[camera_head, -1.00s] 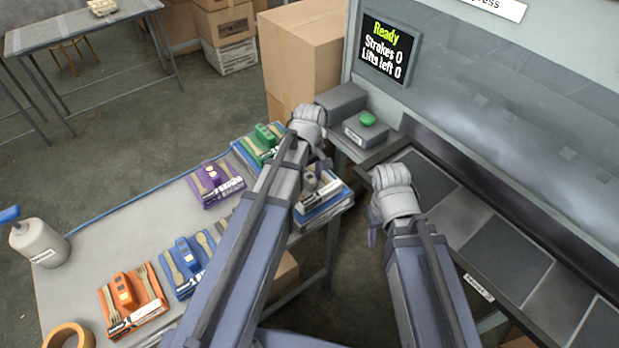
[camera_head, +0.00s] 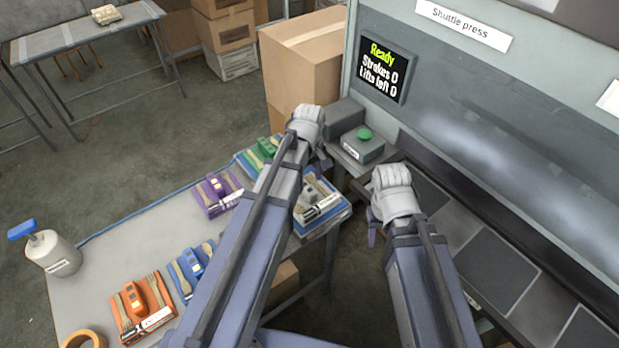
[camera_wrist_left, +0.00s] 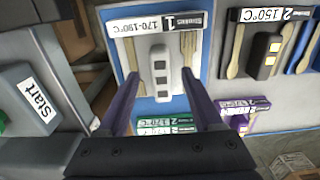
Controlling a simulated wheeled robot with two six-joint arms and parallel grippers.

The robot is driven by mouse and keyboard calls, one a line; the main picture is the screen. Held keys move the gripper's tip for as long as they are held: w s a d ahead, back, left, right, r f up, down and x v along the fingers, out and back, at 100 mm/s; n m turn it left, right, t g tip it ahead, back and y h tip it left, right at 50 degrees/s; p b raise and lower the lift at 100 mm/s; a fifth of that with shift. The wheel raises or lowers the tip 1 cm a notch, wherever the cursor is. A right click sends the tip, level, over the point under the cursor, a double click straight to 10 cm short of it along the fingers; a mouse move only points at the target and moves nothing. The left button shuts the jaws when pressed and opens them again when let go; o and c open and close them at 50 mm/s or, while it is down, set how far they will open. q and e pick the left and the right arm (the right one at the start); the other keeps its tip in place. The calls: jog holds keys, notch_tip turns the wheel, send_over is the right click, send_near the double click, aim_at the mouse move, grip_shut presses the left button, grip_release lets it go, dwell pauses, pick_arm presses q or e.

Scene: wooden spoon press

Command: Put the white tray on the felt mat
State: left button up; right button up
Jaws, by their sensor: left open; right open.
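The white tray (camera_head: 322,208) lies at the table's right end, on a blue mat-like sheet (camera_head: 337,217). In the left wrist view the white tray (camera_wrist_left: 187,46) has a raised pale handle with dark squares and wooden cutlery on both sides, with the blue sheet (camera_wrist_left: 205,70) around its edges. My left gripper (camera_wrist_left: 160,76) is open, one finger on each side of the handle, apparently without gripping it. In the head view its arm hides part of the tray. My right gripper (camera_head: 373,228) is open and empty near the press bed; its fingers are mostly hidden. I cannot tell whether the blue sheet is the felt mat.
Green (camera_head: 262,150), purple (camera_head: 218,193), blue (camera_head: 190,268) and orange (camera_head: 140,305) trays sit on the table, with a tape roll (camera_head: 83,341) and a bottle (camera_head: 52,254). A start button box (camera_head: 362,148) and the press bed (camera_head: 495,265) lie to the right.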

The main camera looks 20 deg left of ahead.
aim_at(309, 190)
pick_arm(q)
notch_tip(309, 190, up, 6)
jog(key=p, duration=0.5)
jog(key=s+d+m+y, duration=0.1)
jog(key=s+d+m, duration=0.9)
jog(key=s+m, duration=0.4)
jog(key=shift+s+d, duration=0.2)
jog(key=shift+d, duration=0.05)
